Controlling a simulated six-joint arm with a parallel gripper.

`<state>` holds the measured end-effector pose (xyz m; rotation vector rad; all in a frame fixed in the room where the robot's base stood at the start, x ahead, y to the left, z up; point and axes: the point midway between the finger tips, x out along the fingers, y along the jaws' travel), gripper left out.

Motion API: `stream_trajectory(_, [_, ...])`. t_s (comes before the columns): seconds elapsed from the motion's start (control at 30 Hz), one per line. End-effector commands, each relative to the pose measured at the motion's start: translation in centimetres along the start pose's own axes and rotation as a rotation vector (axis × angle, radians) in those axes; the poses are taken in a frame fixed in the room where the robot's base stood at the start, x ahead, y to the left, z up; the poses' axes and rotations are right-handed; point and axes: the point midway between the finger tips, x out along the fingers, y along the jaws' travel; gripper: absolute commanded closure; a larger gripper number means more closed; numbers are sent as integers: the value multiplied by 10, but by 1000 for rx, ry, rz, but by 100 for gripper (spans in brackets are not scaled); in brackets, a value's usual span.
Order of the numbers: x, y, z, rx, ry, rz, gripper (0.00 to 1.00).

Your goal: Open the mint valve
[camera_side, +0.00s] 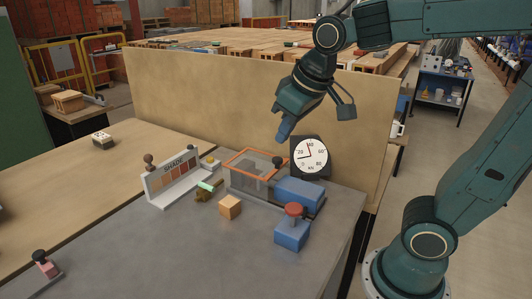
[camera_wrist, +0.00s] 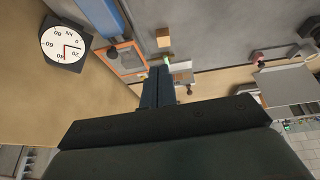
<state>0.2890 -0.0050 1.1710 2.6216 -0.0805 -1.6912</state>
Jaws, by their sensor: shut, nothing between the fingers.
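The mint valve (camera_side: 208,186) is a small brass-coloured body with a pale mint handle on top. It stands on the grey bench, in front of the right end of the SHADE board. In the wrist view its mint part (camera_wrist: 167,59) shows just past my fingertips, partly hidden. Its exact handle angle is too small to tell. My gripper (camera_side: 283,137) is shut and empty, high above the bench, to the right of the valve and apart from it. In the wrist view the closed fingers (camera_wrist: 158,72) point toward the valve area.
The SHADE board (camera_side: 173,178) stands behind the valve. An orange-rimmed clear box (camera_side: 235,178), a dial gauge (camera_side: 310,156) and a blue block (camera_side: 299,194) stand to the right. A wooden cube (camera_side: 230,207) and a red-knobbed blue block (camera_side: 292,236) stand nearer.

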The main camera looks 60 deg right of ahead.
Motion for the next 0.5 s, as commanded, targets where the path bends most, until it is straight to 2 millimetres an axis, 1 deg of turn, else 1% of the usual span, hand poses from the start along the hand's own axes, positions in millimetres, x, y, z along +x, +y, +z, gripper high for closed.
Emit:
stream_trajectory(0.03, [5, -1, -9, -2, -7, 4, 100])
stream_trajectory(0.1, [10, -2, -20, -1, -13, 11, 100])
stream_trajectory(0.27, [24, -4, -44, -2, -28, 28, 100])
stream_trajectory(0.5, [51, -11, -78, -5, -51, 53, 100])
